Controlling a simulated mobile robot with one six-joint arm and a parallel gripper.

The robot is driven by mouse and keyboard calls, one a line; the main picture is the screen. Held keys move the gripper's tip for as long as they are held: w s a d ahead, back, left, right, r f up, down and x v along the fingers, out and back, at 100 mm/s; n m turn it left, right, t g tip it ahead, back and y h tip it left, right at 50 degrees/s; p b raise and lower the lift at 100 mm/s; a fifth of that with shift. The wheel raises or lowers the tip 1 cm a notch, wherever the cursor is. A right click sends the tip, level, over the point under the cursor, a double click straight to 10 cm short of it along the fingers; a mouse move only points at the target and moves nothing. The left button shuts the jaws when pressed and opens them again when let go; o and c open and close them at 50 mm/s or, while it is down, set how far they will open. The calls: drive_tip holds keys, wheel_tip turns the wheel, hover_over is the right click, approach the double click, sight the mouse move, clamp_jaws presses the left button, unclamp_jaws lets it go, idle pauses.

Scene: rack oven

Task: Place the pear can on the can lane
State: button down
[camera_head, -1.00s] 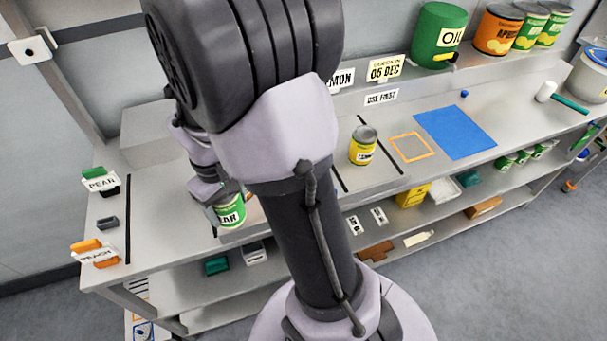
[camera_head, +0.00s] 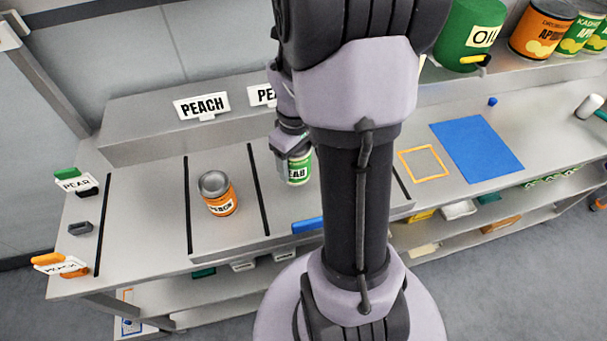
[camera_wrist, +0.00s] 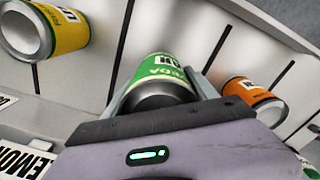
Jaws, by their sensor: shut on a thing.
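The pear can (camera_head: 299,170), with a green label, is held in my gripper (camera_head: 291,152). In the wrist view the pear can (camera_wrist: 161,72) is gripped between the two fingers. In the head view it is over the counter lane just right of a black divider strip (camera_head: 258,190). Whether its base touches the counter I cannot tell. A sign starting "PEA" (camera_head: 262,95) stands on the ledge behind, its right part hidden by my arm.
An orange peach can (camera_head: 219,194) stands in the lane to the left, in front of a PEACH sign (camera_head: 203,105). The wrist view shows a yellow can (camera_wrist: 45,30) on the other side. A blue object (camera_head: 307,226) lies near the counter's front edge, partly hidden.

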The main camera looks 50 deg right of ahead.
drive_tip(key=f, duration=0.2)
drive_tip(key=f+b, duration=0.1)
drive_tip(key=f, duration=0.1)
drive_tip(key=a+f+b, duration=0.1)
drive_tip(key=f, duration=0.1)
drive_tip(key=shift+s+f, duration=0.1)
drive_tip(key=shift+f, duration=0.1)
drive_tip(key=shift+c, duration=1.3)
unclamp_jaws()
